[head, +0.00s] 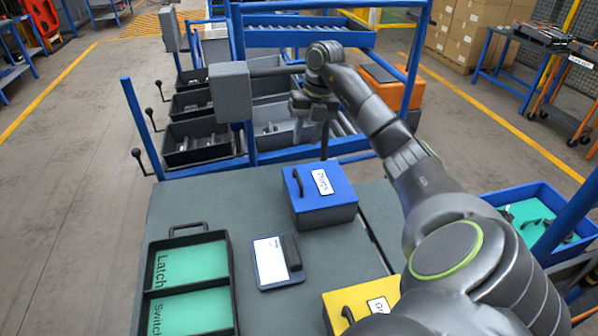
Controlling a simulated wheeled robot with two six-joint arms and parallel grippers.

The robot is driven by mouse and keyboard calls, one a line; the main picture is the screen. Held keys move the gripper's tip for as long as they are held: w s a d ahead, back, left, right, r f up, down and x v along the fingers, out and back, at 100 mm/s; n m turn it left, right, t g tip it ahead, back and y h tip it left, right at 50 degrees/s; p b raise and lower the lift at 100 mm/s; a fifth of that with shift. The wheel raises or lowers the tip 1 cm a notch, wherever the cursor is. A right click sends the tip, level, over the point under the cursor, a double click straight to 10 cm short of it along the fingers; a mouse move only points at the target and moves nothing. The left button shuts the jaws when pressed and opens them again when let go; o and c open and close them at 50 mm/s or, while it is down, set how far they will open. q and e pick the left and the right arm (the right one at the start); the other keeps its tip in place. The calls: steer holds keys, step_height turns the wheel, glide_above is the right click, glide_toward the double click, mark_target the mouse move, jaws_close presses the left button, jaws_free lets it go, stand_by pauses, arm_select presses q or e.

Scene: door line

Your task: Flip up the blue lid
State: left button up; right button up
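The blue lid (328,194) lies flat and closed on a dark grey box (330,216) in the middle of the bench. It has a black handle (298,182) along its left side and a white label. My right gripper (324,155) hangs fingers-down just beyond the box's far edge, seemingly above and apart from the lid. Its fingers overlap from this side, so I cannot tell whether they are open or shut. No held thing shows. My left gripper is not in view.
A yellow lid (355,303) is partly hidden by my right arm. A white device (269,262) lies left of it. A dark tray (233,288) with green compartments stands at the left. Blue posts (140,125) and grey bins rise behind. Some bench between tray and box is free.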

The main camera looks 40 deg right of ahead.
steer(key=b, duration=0.3)
glide_above(297, 173)
steer(key=d, duration=0.1)
step_height(297, 173, down, 5)
steer(key=f, duration=0.1)
steer(key=f+p, duration=0.1)
steer(key=f, duration=0.1)
steer(key=shift+s+a+f, duration=0.2)
steer(key=shift+s+f, duration=0.05)
steer(key=shift+f, duration=0.1)
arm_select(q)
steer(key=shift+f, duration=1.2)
arm_select(e)
steer(key=shift+f, duration=0.65)
jaws_close()
